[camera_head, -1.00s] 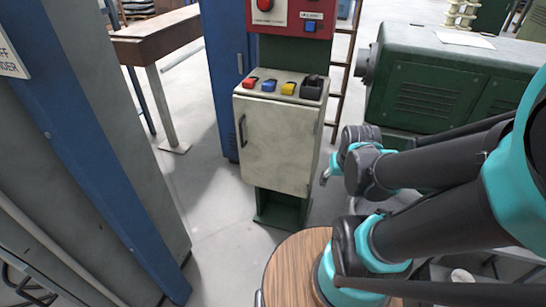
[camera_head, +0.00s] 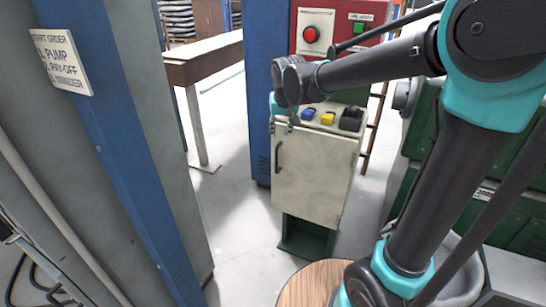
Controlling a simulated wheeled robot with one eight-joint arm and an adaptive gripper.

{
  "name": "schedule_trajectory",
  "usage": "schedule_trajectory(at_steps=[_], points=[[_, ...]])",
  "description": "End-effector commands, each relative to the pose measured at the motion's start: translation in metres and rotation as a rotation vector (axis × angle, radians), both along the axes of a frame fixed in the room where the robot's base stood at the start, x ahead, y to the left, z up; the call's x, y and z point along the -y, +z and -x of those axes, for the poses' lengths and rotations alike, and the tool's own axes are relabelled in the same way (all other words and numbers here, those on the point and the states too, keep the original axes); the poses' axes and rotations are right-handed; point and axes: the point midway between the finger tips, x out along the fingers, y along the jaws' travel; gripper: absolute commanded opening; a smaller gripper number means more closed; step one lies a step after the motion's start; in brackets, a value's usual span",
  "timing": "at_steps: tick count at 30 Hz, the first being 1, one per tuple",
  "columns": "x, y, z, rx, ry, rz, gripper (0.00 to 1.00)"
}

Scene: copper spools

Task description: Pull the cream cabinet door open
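The cream cabinet door (camera_head: 315,178) is on the front of the narrow cabinet in the middle of the head view. It looks closed. Its dark vertical handle (camera_head: 279,157) is on the door's left side. My gripper (camera_head: 282,127) shows small at the end of my arm, above the handle near the cabinet's upper left corner. It points down. I cannot tell whether its fingers are open, or whether it touches the cabinet.
On the cabinet top are a blue switch (camera_head: 308,114), a yellow switch (camera_head: 328,118) and a black one (camera_head: 351,119). A red panel (camera_head: 345,17) stands behind. A blue-edged grey cabinet (camera_head: 118,150) stands left, a green machine (camera_head: 420,150) right. Floor (camera_head: 235,215) left of the door is clear.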

Motion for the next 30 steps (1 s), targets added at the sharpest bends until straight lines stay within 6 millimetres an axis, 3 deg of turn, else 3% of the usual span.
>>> schedule_trajectory(at_steps=[5, 30], points=[[-0.003, -0.014, -0.007, 0.0, 0.0, 0.0, 0.33], [-0.015, -0.142, -0.058, 0.0, 0.0, 0.0, 0.33]])
